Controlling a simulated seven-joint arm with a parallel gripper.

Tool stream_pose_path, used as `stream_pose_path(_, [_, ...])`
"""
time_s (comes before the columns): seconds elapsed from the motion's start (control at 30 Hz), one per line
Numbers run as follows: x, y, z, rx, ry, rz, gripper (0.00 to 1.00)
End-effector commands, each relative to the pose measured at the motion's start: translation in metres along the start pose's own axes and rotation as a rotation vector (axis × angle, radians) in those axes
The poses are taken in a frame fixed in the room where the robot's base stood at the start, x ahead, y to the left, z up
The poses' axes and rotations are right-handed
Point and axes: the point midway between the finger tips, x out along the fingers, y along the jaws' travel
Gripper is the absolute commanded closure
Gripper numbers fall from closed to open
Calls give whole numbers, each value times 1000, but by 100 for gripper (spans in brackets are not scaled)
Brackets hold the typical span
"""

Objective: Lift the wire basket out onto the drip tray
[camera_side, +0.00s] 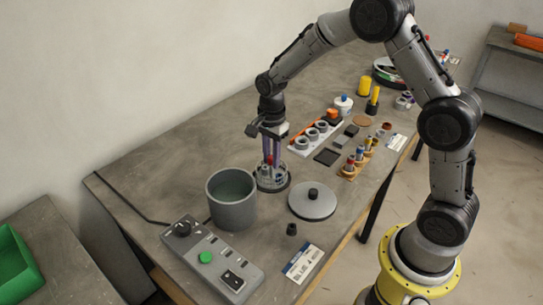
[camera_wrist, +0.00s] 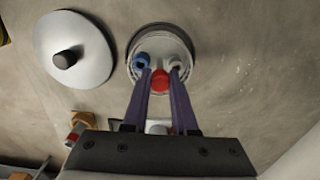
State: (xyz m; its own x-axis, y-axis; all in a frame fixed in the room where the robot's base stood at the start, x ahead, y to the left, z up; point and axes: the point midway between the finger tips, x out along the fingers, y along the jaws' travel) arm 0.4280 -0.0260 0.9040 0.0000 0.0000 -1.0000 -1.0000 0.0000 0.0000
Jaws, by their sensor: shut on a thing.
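My gripper (camera_side: 270,150) points straight down over the round drip tray (camera_side: 272,188), to the right of the grey pot. In the wrist view the two fingers (camera_wrist: 160,85) are closed in on a red knob (camera_wrist: 160,80), which seems to be the top of the basket's handle. The wire basket (camera_side: 270,172) is small and upright at the drip tray, with blue and pale parts in it. The drip tray's rim also shows in the wrist view (camera_wrist: 187,38). I cannot tell whether the basket touches the tray. The fingers hide part of it.
The open grey pot (camera_side: 231,215) holds greenish liquid. Its round lid (camera_side: 312,203) lies flat beside the tray. A control box (camera_side: 212,260) with a green button stands in front. A rack of rings (camera_side: 315,137) and small parts stand behind.

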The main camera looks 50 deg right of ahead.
Motion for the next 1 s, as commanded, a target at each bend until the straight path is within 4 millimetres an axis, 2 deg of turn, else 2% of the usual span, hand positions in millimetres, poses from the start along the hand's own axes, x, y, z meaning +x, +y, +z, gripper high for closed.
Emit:
stream_pose_path(0.13, [0, 0, 0, 0, 0, -1, 100])
stream_pose_path(0.17, [0, 0, 0, 0, 0, -1, 69])
stream_pose_path(0.33, [0, 0, 0, 0, 0, -1, 39])
stream_pose_path(0.53, [0, 0, 0, 0, 0, 0, 39])
stream_pose_path(0.67, [0, 0, 0, 0, 0, 1, 59])
stream_pose_path(1.0, [-1, 0, 0, 0, 0, 0, 59])
